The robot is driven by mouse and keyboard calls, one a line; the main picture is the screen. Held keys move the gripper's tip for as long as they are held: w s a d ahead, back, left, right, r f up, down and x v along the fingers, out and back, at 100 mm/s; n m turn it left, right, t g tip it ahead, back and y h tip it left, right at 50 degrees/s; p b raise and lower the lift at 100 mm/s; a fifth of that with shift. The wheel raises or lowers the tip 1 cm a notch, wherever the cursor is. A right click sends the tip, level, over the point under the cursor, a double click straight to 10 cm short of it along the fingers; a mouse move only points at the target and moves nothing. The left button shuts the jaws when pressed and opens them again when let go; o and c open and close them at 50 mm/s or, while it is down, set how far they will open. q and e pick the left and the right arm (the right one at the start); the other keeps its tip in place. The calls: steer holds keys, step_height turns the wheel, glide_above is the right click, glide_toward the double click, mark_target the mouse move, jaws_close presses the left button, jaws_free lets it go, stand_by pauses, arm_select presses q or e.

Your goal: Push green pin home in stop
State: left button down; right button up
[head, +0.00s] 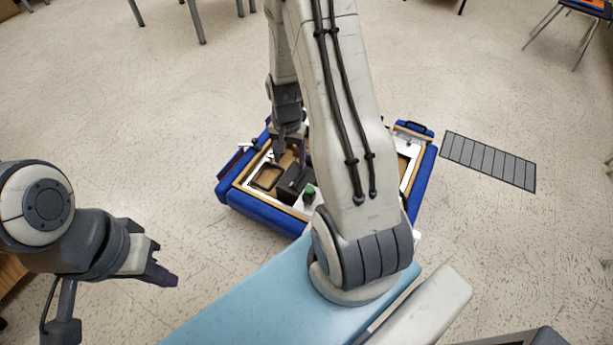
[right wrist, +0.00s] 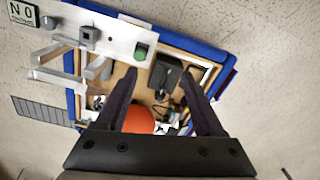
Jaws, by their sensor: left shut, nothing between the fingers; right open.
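A green piece, apparently the green pin (head: 309,189), shows in the head view beside a black block (head: 291,184) at the front of the blue-edged tray. In the right wrist view the green piece (right wrist: 142,50) sits at the end of a white plate (right wrist: 118,38), perhaps the stop; its depth in there cannot be told. My right gripper (right wrist: 160,72) is open, with the green piece just beyond its left fingertip, apart as far as I can see. In the head view my right arm hides much of the tray. My left gripper (head: 165,276) is shut and empty, away to the left.
The blue-edged tray (head: 262,221) has a wooden inside with dark parts. An orange round thing (right wrist: 138,119) lies between my right fingers' bases in the wrist view. A grey slatted panel (head: 488,161) lies on the floor at right.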

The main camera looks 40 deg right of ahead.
steer(key=s+d+f+m+b, duration=0.2)
steer(key=d+f+m, duration=0.1)
steer(key=d+f, duration=0.4)
steer(key=b, duration=0.6)
glide_above(309, 194)
steer(key=w+d, duration=0.1)
step_height(309, 194, down, 7)
steer(key=shift+w, duration=0.1)
arm_select(q)
step_height(309, 194, down, 11)
steer(key=b, duration=0.1)
steer(key=shift+b, duration=0.4)
arm_select(e)
steer(key=shift+f, duration=1.6)
arm_select(q)
steer(key=shift+r+p, duration=0.5)
arm_select(e)
steer(key=shift+r, duration=0.1)
steer(key=c, duration=1)
